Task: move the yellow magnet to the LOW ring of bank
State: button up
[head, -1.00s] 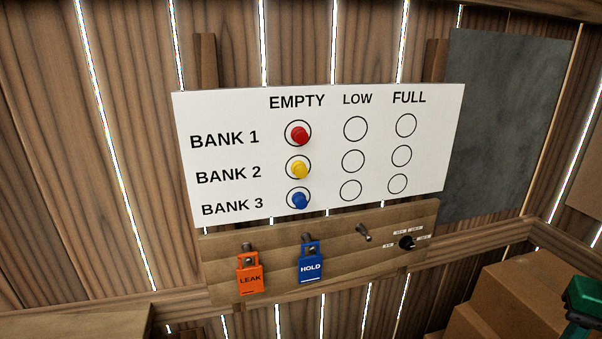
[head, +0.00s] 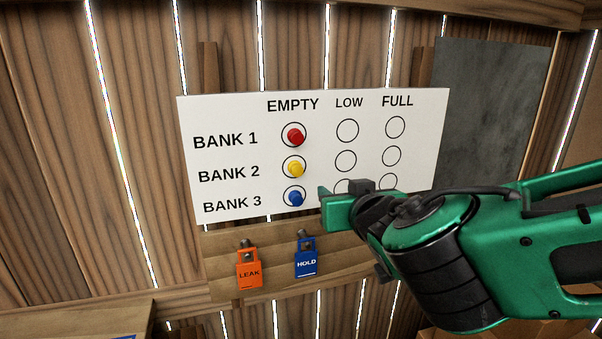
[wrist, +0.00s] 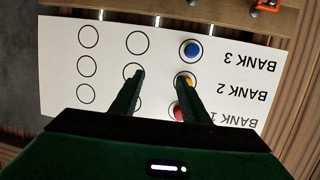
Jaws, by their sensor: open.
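The yellow magnet (head: 295,168) sits in the EMPTY ring of the BANK 2 row on the white board (head: 225,110). The LOW ring of that row (head: 346,161) is empty. My gripper (head: 338,192) is in front of the lower middle of the board, right of the blue magnet and below the yellow one. In the upside-down wrist view, my open gripper (wrist: 163,77) shows two separate fingers with nothing between them. One finger partly covers the yellow magnet (wrist: 188,82); the other overlaps the BANK 2 LOW ring. I cannot tell the gap to the board.
The red magnet (head: 295,136) is in BANK 1 EMPTY, and the blue magnet (head: 295,197) in BANK 3 EMPTY. An orange LEAK tag (head: 249,272) and a blue HOLD tag (head: 306,263) hang below the board. My arm covers the lower right of the head view.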

jog(key=n+y, duration=0.1)
jog(key=y, duration=0.1)
send_near(299, 169)
jog(key=shift+t, duration=0.3)
jog(key=shift+f+x, duration=0.15)
jog(key=shift+x, duration=2.15)
jog(key=shift+f+x, duration=0.15)
jog(key=shift+x, duration=2.15)
jog(key=shift+s+a, duration=0.1)
jog(key=c, duration=1)
